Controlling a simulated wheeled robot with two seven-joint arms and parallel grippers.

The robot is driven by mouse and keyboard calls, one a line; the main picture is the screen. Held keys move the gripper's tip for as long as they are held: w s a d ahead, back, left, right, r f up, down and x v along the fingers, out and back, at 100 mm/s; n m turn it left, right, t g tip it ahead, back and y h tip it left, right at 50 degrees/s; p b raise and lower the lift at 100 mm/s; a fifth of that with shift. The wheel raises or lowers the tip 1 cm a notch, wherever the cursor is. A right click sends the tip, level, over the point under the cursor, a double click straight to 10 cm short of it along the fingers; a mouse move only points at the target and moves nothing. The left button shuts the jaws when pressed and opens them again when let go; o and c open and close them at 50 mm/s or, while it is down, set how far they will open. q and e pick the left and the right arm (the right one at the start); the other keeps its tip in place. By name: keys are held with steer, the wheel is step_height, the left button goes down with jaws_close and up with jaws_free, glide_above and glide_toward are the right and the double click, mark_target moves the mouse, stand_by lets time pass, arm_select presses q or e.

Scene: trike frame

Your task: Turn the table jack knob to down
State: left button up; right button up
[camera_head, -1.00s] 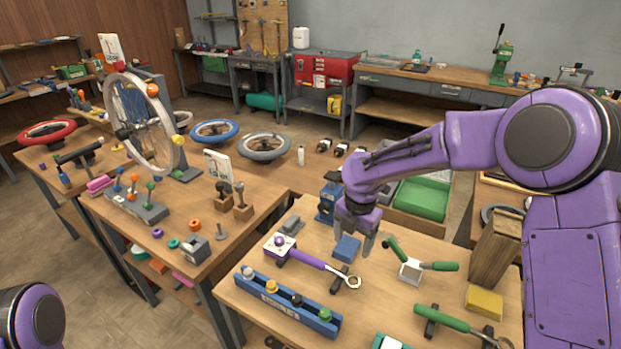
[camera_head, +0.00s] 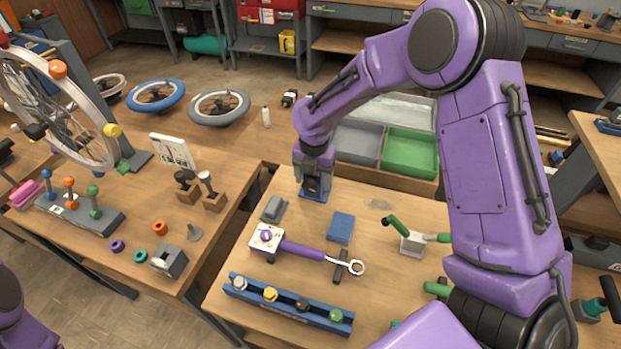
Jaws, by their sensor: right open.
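A blue-based device (camera_head: 313,195) stands near the back edge of the nearer table. It looks like the table jack, but I cannot be sure. My right gripper (camera_head: 314,178) points down at it from above and covers most of it. Its jaws are open, and I cannot tell whether they touch the device. No separate knob or its setting can be made out. A white block with a purple knob (camera_head: 266,236) stands in front, beside a purple-handled wrench (camera_head: 303,250). Only part of my left arm shows at the lower left; its gripper is out of view.
A blue block (camera_head: 341,227) and a grey piece (camera_head: 273,208) lie in front of the device. A blue rail (camera_head: 288,309) with coloured knobs is nearer. A green-handled tool (camera_head: 411,241) is to the right. Grey and green bins (camera_head: 409,153) stand behind.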

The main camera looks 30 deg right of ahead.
mark_target(310, 182)
steer(key=f, duration=0.1)
steer(key=w+f, duration=0.2)
steer(key=shift+w+f, duration=0.25)
steer(key=shift+f, duration=0.15)
steer(key=shift+w+f, duration=0.15)
steer(key=shift+w, duration=0.05)
steer(key=shift+s, duration=0.2)
steer(key=shift+s+r, duration=0.3)
steer(key=shift+r, duration=0.05)
steer(key=c, duration=0.4)
steer(key=shift+s+r, duration=0.1)
steer(key=shift+s, duration=0.05)
steer(key=c, duration=0.5)
steer(key=shift+a, duration=0.1)
steer(key=shift+c, duration=0.6)
arm_select(q)
steer(key=shift+w+a, duration=0.1)
steer(key=shift+w, duration=0.3)
arm_select(e)
steer(key=shift+f, duration=0.3)
